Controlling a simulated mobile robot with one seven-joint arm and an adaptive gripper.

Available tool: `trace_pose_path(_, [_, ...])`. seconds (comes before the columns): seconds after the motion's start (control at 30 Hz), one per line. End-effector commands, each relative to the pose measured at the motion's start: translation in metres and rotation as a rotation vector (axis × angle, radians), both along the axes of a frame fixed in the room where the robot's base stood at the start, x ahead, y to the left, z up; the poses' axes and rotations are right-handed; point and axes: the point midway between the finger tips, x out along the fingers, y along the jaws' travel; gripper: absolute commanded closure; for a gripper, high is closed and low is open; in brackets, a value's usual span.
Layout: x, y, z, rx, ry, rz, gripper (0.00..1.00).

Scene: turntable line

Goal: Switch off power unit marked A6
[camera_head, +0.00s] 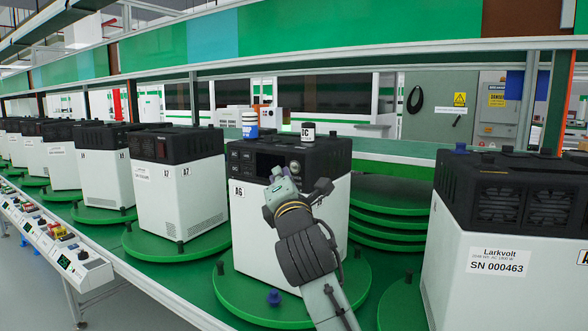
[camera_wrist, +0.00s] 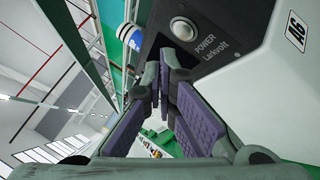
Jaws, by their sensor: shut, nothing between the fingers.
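The power unit marked A6 (camera_head: 247,240) is a white box with a black top section, standing on a green turntable in the middle of the head view. Its label (camera_head: 238,191) is on the white front; the label also shows in the wrist view (camera_wrist: 297,30). In the wrist view a round silver-rimmed, pale power button (camera_wrist: 183,28) sits above the word POWER on the black panel. I cannot tell whether it is lit. My gripper (camera_head: 281,176) is shut and empty in front of the black panel. In the wrist view its fingertips (camera_wrist: 164,62) are close below the button; contact cannot be told.
The neighbouring unit A7 (camera_head: 180,205) is at left, and a larger unit SN 000463 (camera_head: 500,270) at right. Stacked green discs (camera_head: 390,210) lie behind.

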Motion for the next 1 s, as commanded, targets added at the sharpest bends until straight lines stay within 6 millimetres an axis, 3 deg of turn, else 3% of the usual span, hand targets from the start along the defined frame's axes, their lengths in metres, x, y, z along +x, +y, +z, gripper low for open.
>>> trace_pose_path(0.4, [-0.031,0.023,0.000,0.000,-0.003,0.002,1.00])
trace_pose_path(1.0, [-0.033,0.024,0.000,0.000,-0.001,0.000,1.00])
